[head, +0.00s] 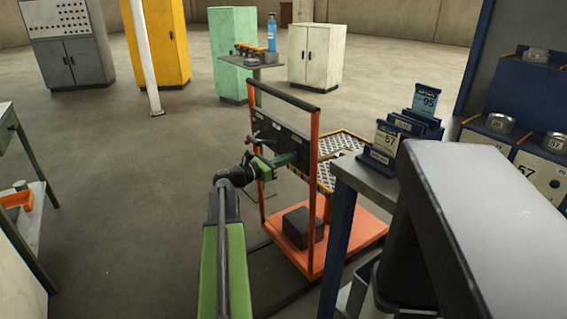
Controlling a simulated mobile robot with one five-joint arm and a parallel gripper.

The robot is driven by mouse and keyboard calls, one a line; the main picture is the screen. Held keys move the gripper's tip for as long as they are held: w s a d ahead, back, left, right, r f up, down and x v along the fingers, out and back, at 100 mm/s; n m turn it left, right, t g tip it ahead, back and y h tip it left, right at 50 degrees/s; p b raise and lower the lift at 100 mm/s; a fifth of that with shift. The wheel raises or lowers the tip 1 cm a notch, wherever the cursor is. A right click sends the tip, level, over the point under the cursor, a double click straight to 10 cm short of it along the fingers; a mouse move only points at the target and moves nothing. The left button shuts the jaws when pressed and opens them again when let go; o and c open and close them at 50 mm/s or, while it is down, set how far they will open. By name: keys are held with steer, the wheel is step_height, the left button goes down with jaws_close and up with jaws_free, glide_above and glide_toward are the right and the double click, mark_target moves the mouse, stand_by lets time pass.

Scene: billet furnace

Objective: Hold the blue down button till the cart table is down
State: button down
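The orange cart (316,205) stands in the middle of the head view. A dark control panel (291,136) spans its upright frame, with a small red part at the panel's left. The cart table (345,142), a perforated plate with a yellow-and-black edge, is behind the panel, well above the orange base (350,240). My green arm reaches up from the bottom. My gripper (284,161) is at the lower part of the panel; whether it touches is unclear. I cannot make out its fingers. No blue button shows; my gripper may cover it.
A grey workbench (366,180) with blue legs stands close at the cart's right, carrying numbered cards (426,100). A small table (252,63) with a blue bottle (272,32) is behind the cart. A white post (145,60) stands at the left. Floor left of the cart is open.

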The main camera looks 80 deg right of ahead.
steer(key=v, duration=1.4)
steer(key=shift+w, duration=0.15)
